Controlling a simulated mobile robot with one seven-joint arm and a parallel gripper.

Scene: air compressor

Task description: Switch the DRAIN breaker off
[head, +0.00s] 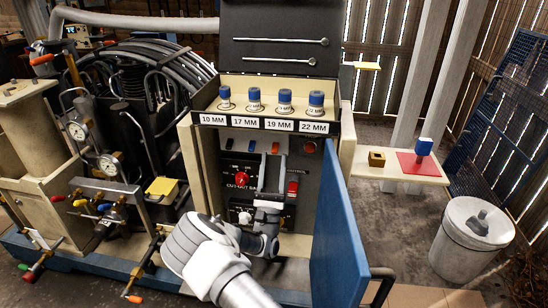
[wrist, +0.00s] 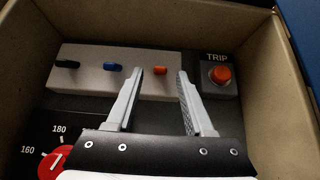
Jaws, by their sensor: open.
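In the wrist view a pale breaker plate (wrist: 88,82) carries a black lever (wrist: 67,64), a blue lever (wrist: 112,67) and an orange lever (wrist: 160,70). No names can be read beside them, so I cannot tell which is DRAIN. My gripper (wrist: 159,74) is open, its fingertips on either side of the orange lever in the picture; nothing is between them that I can see gripped, and contact cannot be judged. In the head view the plate sits high inside the open cabinet, and my gripper (head: 273,166) reaches in below it.
A round orange TRIP button (wrist: 220,74) is just right of my right finger. A red dial (wrist: 55,163) is at lower left. Cabinet walls enclose the space. The blue door (head: 337,230) stands open at right. Labelled sockets (head: 254,100) line the shelf above.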

